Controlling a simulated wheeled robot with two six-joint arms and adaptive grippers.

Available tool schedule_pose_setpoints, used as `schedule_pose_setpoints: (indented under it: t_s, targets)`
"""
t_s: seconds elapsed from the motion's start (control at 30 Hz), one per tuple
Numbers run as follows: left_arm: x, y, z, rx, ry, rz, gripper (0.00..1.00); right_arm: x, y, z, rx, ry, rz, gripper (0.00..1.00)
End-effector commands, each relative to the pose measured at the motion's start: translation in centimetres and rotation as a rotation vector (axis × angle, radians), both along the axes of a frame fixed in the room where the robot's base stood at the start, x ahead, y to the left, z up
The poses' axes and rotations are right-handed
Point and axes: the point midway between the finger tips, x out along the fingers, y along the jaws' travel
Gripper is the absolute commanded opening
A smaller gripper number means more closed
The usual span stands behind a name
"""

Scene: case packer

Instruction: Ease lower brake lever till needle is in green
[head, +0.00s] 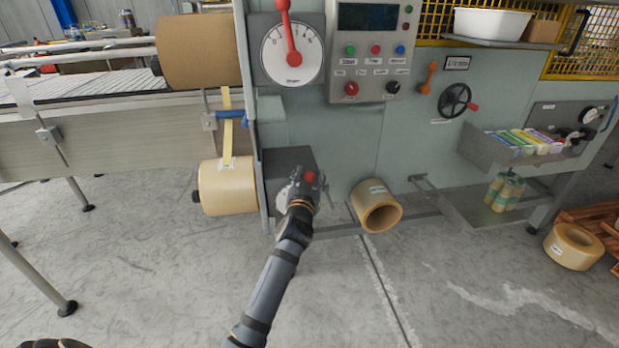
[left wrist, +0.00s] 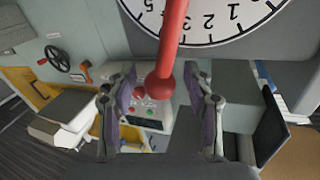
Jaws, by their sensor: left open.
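The lower brake box (head: 290,158) sits low on the machine, beside the lower roll. Its dial (head: 282,192) is mostly hidden behind my left gripper (head: 308,184). The lower brake lever's red knob (head: 310,177) shows at the gripper. In the left wrist view, the red lever (left wrist: 172,40) crosses a white numbered dial (left wrist: 205,18), and its ball end lies between the spread fingers of my left gripper (left wrist: 160,76). The gripper is open; gaps show on both sides of the ball. I cannot see a needle or green zone on this dial.
Above is a similar upper dial (head: 292,54) with its own red lever (head: 290,30). The lower roll (head: 228,186) is close left of the brake box. A loose roll (head: 377,207) lies on the floor to the right. A control panel (head: 370,82) is above. Floor in front is clear.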

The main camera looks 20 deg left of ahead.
Motion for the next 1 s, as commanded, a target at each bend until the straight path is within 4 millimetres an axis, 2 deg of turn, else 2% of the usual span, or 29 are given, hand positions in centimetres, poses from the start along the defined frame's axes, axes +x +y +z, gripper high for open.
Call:
schedule_pose_setpoints:
  t_s: [0.07,0.43,0.7,0.83,1.0]
  targets:
    - [0.0,0.0,0.0,0.000,0.000,0.000,0.50,0.0,0.0,0.0,-0.001,0.000,0.000,0.40]
    - [0.0,0.0,0.0,0.000,0.000,0.000,0.00,0.0,-0.1,0.0,-0.002,0.000,0.001,0.40]
    - [-0.1,0.0,-0.1,-0.002,-0.002,0.000,0.00,0.0,-0.1,-0.1,-0.002,0.000,0.001,0.40]
    - [-0.5,0.7,-0.6,-0.054,-0.040,0.002,0.00,0.0,-0.1,-2.2,-0.002,0.000,0.001,0.40]
    - [-1.1,1.6,-0.2,-0.146,-0.104,0.001,0.00,0.0,-0.1,-4.3,-0.002,0.000,0.001,0.40]
